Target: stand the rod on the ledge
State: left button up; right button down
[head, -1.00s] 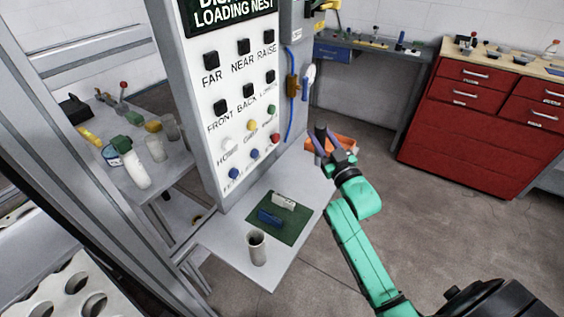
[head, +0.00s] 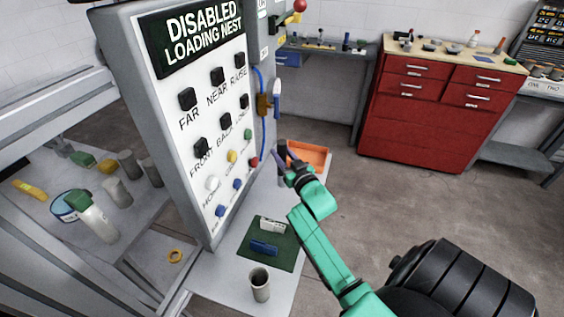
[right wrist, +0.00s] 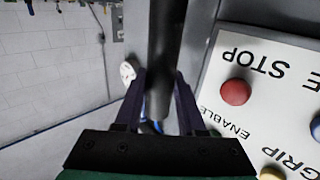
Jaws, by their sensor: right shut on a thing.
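My right gripper (head: 284,154) is beside the right edge of the control panel in the head view. In the right wrist view its two dark fingers (right wrist: 160,100) are shut on a black rod (right wrist: 166,45), which runs up out of the picture. The rod (head: 282,146) shows only as a small dark piece in the head view. A pale ledge (head: 213,285) sticks out below the panel, lower than the gripper. The rod is held apart from it. My left gripper is not in view.
The ledge carries a green mat (head: 285,256) with a blue block (head: 263,247) and a white block (head: 272,226), and a grey cup (head: 260,285). The panel (head: 205,150) has several buttons. An orange tray (head: 312,157) is behind the gripper. A red cabinet (head: 410,125) stands at the back.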

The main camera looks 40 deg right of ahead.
jog(key=f, duration=0.3)
jog(key=shift+s+f, duration=0.1)
jog(key=shift+s, duration=0.1)
jog(key=shift+w, duration=0.1)
jog(key=c, duration=0.5)
grip_release()
jog(key=shift+f, duration=0.15)
jog(key=shift+r, duration=0.2)
jog(key=s+a+b, duration=0.1)
jog(key=s+a, duration=0.1)
jog(key=s, duration=1)
jog(key=shift+b, duration=0.4)
